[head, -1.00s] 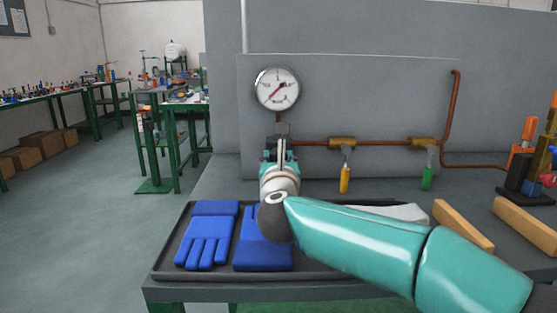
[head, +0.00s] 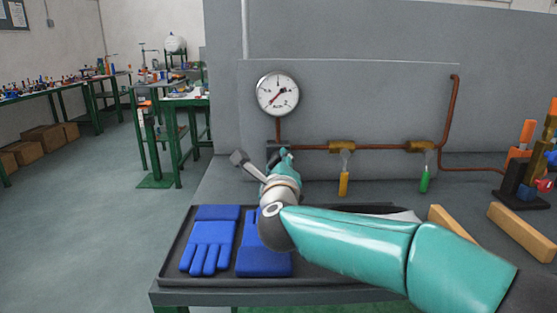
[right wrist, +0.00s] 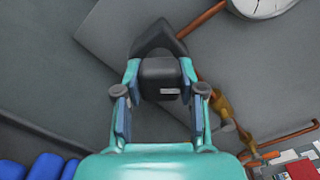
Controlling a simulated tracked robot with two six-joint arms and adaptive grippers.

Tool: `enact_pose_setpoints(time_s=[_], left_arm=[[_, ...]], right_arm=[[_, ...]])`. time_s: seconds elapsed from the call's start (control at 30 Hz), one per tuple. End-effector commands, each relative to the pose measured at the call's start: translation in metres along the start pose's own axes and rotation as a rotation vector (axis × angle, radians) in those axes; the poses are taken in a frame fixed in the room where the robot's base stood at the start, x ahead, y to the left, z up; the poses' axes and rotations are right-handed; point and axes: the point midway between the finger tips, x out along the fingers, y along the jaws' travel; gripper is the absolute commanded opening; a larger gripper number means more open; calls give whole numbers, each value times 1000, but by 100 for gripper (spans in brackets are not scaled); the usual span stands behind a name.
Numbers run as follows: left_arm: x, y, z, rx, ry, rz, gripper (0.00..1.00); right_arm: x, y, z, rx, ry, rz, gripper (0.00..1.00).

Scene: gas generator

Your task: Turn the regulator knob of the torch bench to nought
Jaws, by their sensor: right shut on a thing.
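The round white pressure gauge (head: 278,94) is on the grey back panel; its exact reading is too small to tell. The regulator below it is mostly hidden by my right gripper (head: 279,158). In the right wrist view, my right gripper (right wrist: 160,92) has its two fingers on either side of a dark blocky knob (right wrist: 160,72) and is shut on it. A darker pointed part (right wrist: 158,38) shows just beyond the knob. The gauge also shows at the upper right of that view (right wrist: 262,4). My left gripper is not in view.
A copper pipe (head: 392,146) runs right from the regulator, with a yellow-handled valve (head: 344,184) and a green-handled valve (head: 424,178). A dark tray (head: 172,262) with blue gloves (head: 208,246) lies below my right arm. Wooden blocks (head: 520,231) lie at the right.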

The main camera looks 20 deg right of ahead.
Motion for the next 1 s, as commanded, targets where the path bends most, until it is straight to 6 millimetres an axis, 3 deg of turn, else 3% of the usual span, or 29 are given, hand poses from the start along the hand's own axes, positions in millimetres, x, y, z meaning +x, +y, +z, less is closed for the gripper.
enact_pose_setpoints(time_s=[0.6,1.0], left_arm=[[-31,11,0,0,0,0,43],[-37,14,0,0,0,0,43]], right_arm=[[-1,4,2,-538,-5,9,4],[-1,7,0,-680,-7,11,4]])
